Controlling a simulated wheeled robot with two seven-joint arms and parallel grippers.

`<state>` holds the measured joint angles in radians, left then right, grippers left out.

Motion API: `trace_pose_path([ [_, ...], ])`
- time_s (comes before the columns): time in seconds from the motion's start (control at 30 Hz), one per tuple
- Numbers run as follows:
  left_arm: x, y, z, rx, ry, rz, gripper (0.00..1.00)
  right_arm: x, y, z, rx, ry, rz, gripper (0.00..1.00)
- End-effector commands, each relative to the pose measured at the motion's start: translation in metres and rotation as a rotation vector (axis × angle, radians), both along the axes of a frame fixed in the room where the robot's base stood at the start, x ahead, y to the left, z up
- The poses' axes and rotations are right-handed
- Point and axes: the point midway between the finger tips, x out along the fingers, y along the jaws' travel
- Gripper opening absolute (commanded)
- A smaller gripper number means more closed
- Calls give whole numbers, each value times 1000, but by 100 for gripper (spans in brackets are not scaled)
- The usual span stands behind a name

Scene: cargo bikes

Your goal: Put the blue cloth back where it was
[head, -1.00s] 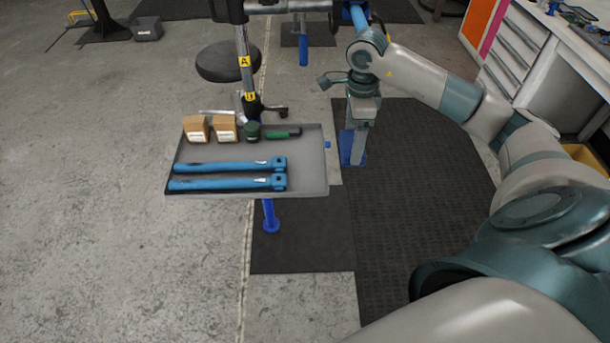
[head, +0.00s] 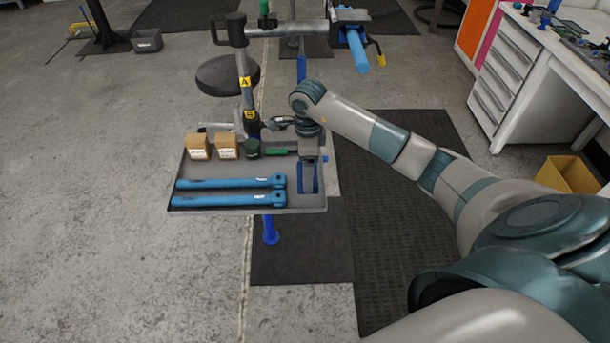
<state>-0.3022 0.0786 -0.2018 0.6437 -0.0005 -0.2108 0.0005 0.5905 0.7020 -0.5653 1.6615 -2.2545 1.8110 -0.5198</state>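No blue cloth can be clearly made out elsewhere. My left gripper is not in view.
A white drawer cabinet (head: 515,85) stands right.

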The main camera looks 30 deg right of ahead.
Motion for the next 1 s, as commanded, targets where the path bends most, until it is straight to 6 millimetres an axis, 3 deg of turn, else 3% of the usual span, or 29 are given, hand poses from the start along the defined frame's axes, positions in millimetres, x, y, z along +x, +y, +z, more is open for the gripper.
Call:
trace_pose_path([
  [0.47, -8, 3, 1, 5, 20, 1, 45, 4, 5, -5, -1, 1, 0, 60],
  [0.8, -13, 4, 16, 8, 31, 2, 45, 4, 5, -38, 0, 1, -1, 60],
  [1.0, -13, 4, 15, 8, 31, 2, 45, 4, 4, -44, -1, -1, 1, 60],
])
